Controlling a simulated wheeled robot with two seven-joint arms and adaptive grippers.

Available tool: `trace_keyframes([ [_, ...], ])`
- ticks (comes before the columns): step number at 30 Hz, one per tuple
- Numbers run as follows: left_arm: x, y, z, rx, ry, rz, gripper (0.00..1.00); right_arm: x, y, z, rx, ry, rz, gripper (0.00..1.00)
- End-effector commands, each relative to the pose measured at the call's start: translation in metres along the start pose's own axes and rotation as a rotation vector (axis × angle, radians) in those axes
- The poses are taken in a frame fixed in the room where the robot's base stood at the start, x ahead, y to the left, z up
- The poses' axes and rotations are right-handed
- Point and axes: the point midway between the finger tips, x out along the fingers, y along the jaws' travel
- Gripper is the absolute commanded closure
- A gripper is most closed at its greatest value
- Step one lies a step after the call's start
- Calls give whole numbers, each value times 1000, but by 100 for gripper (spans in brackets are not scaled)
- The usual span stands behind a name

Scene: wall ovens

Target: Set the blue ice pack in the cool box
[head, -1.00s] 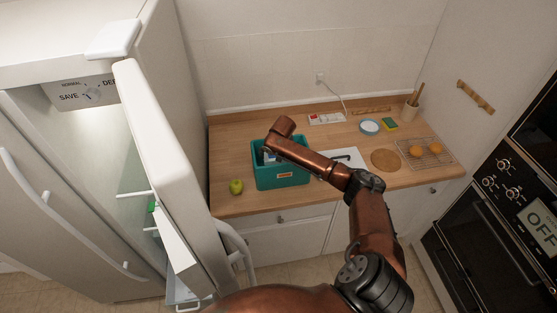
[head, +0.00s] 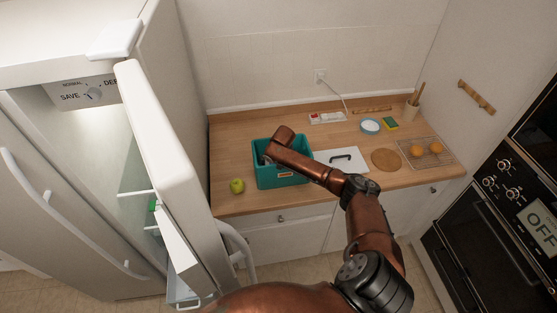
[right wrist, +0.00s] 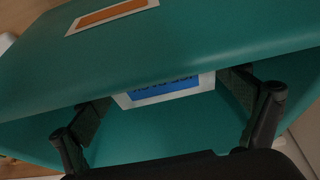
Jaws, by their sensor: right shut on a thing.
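The cool box (head: 268,181) is an open teal box with an orange label on its front, standing on the wooden counter. In the right wrist view its wall (right wrist: 200,40) fills the upper part. The ice pack (right wrist: 165,89), white-edged with a blue face and dark lettering, shows between the fingers there, partly hidden behind the box's wall. My right gripper (right wrist: 165,103) is shut on it, inside the box. In the head view my right arm hides most of the gripper and the pack. My left gripper is in neither view.
A green apple (head: 237,185) stands left of the box. A white board-like lid with a dark handle (head: 342,158) lies to its right. The open fridge door (head: 165,150) stands at the left. A round brown mat (head: 386,159) and a rack (head: 426,154) lie further right.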

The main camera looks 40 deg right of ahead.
Motion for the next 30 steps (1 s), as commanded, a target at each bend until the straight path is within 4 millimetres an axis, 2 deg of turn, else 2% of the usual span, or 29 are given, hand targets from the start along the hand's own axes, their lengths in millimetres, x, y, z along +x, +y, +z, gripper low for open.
trace_keyframes([
  [2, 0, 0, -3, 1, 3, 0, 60, -1, 0, -2, 0, 3, -1, 40],
  [3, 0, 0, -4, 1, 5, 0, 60, 0, 0, 0, 0, 1, 0, 4],
  [5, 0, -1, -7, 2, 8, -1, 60, 0, 0, 0, 0, 1, 0, 0],
  [17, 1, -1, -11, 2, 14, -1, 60, -6, 1, -4, 1, 3, 0, 0],
  [20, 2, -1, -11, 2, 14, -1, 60, -19, 0, -6, -1, 3, -2, 0],
  [30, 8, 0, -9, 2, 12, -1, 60, -91, 0, -6, 0, 3, -2, 0],
])
